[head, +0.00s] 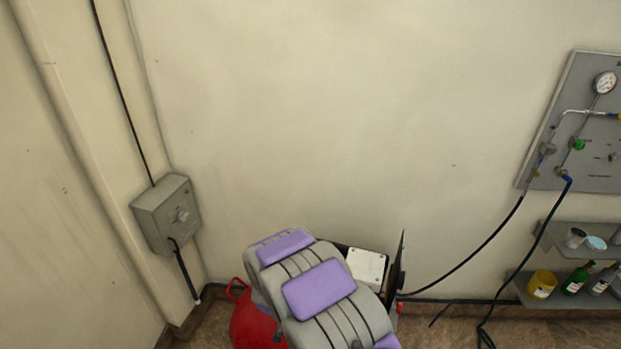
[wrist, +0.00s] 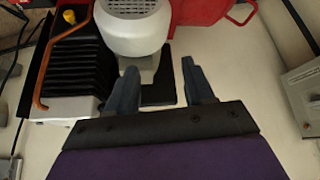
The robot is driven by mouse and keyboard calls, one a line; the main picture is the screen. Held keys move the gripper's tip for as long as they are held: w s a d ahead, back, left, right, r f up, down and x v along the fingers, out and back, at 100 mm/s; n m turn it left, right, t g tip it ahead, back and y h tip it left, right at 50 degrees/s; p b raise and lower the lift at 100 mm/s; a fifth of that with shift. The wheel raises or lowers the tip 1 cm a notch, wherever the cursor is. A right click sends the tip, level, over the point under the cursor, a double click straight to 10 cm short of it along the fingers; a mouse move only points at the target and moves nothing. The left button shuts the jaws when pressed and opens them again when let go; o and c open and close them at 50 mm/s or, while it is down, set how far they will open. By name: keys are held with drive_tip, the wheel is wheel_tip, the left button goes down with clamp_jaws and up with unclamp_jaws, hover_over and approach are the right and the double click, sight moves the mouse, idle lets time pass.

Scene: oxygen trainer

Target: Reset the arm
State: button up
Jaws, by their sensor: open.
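My gripper (wrist: 158,68) shows in the wrist view with its two dark fingers apart and nothing between them. Beyond the fingers is a white, rounded motor-like housing (wrist: 133,35) on a dark plate; I cannot tell how far it is from the fingertips. My grey arm with purple pads (head: 320,287) shows folded at the bottom centre of the head view. The gripper itself cannot be made out there.
A grey switch box (head: 166,215) is on the left wall. A red container (head: 256,325) and a machine with a white box (head: 367,268) are by my arm. A gauge panel (head: 590,125) with hoses hangs right, above shelves (head: 580,240) with bottles. The middle wall is clear.

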drive_tip(key=s+d+r+g+y, duration=0.1)
drive_tip(key=s+d+r, duration=0.1)
drive_tip(key=s+r, duration=0.35)
drive_tip(key=s+d+r+n+g+y, duration=0.1)
drive_tip(key=s+d+r+g, duration=0.15)
drive_tip(key=r, duration=0.65)
drive_tip(key=s+d+r+g+y, duration=0.1)
drive_tip(key=s+d+r, duration=0.1)
drive_tip(key=s+r, duration=0.35)
drive_tip(key=s+d+r+g, duration=0.1)
drive_tip(key=s+d+r, duration=0.3)
drive_tip(key=s, duration=0.4)
drive_tip(key=s+d+r+g+h, duration=0.1)
drive_tip(key=s+d+r, duration=0.3)
drive_tip(key=s, duration=0.5)
drive_tip(key=s+d+r+g+h, duration=0.1)
drive_tip(key=s+d+r, duration=0.3)
drive_tip(key=s, duration=0.4)
drive_tip(key=shift+s+d+r, duration=0.15)
drive_tip(key=shift+d, duration=0.7)
